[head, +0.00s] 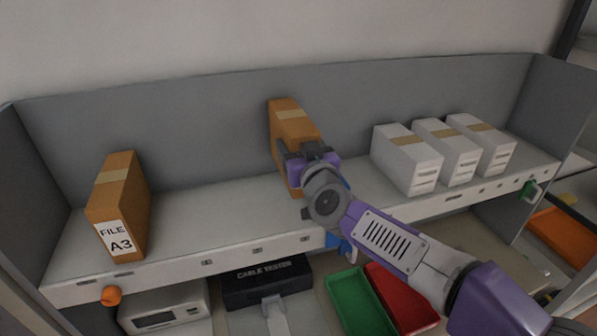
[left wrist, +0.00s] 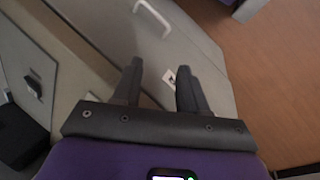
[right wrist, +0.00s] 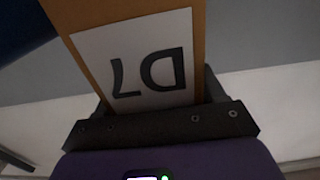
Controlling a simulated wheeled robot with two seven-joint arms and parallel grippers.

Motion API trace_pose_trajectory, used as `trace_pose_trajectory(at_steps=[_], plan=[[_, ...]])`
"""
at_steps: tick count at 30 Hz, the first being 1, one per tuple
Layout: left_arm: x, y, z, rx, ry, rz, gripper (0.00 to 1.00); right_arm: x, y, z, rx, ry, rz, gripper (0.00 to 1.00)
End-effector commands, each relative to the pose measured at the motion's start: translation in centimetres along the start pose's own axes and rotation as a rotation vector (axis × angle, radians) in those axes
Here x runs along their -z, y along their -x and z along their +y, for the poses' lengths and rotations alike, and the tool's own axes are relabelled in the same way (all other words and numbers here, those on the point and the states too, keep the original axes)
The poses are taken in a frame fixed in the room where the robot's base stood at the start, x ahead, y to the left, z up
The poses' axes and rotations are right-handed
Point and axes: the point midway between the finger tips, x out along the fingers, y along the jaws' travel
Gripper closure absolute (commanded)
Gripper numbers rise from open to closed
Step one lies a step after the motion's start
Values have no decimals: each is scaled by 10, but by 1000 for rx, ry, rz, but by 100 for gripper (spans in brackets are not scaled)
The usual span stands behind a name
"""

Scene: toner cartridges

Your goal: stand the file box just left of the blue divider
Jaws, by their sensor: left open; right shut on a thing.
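An orange-brown file box (head: 288,117) stands upright at the middle of the shelf, near the back panel. My right gripper (head: 307,157) is shut on it from the front. In the right wrist view the file box (right wrist: 198,40) shows a white label reading D7, upside down. The blue divider (head: 343,186) is mostly hidden behind my right gripper, just right of the box; a dark blue surface also shows in the right wrist view (right wrist: 22,32). I cannot tell whether the box's base touches the shelf. My left gripper (left wrist: 160,78) is open and empty, away from the shelf.
Another file box, FILE A3 (head: 119,205), stands at the left of the shelf (head: 210,215). Several white boxes (head: 405,160) stand to the right. Free shelf lies between FILE A3 and the held box. Below are a cable tester (head: 265,285) and green (head: 358,303) and red trays (head: 402,300).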

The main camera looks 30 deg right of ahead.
Motion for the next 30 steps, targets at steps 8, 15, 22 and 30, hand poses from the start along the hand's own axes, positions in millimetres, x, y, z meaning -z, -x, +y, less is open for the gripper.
trace_pose_trajectory(at_steps=[8, 15, 22, 30], plan=[[1, -15, -6, 0, 0, 0, 57, -29, 2, 0, -1, 0, 3, 84], [1, -29, -11, 0, 0, 0, 57, -66, 2, 0, 1, 0, 2, 84], [1, -27, -10, 0, 0, 0, 57, -68, -1, 0, -1, -1, 6, 84], [1, -30, -11, 0, 0, 0, 57, -74, -2, 0, 0, -1, -1, 29]])
